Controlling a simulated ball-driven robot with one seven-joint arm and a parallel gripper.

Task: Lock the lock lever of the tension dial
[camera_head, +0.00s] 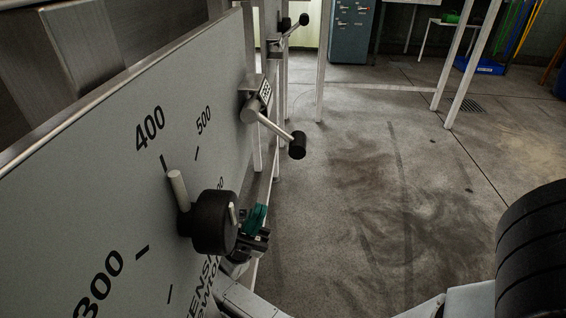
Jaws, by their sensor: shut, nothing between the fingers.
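The tension dial's panel (120,185) fills the left side, printed with 300, 400, 500 and tick marks. A round black knob (212,224) stands out from it. A pale, rounded peg-like lever (178,190) sticks up beside the knob's left edge, close to the panel, near the 400 mark. A small pale strip (232,214) shows on the knob's front face. Which of these is the lock lever I cannot tell for certain. My gripper (257,222), with green and black parts, is shut and empty just right of the knob. The knob partly hides it, and contact is unclear.
A crank arm with a black handle (297,145) juts out beyond the dial, beside a small counter (265,92). Another black-ended handle (303,20) is farther back. The concrete floor (380,190) to the right is open. A blue-grey cabinet (352,30) stands behind.

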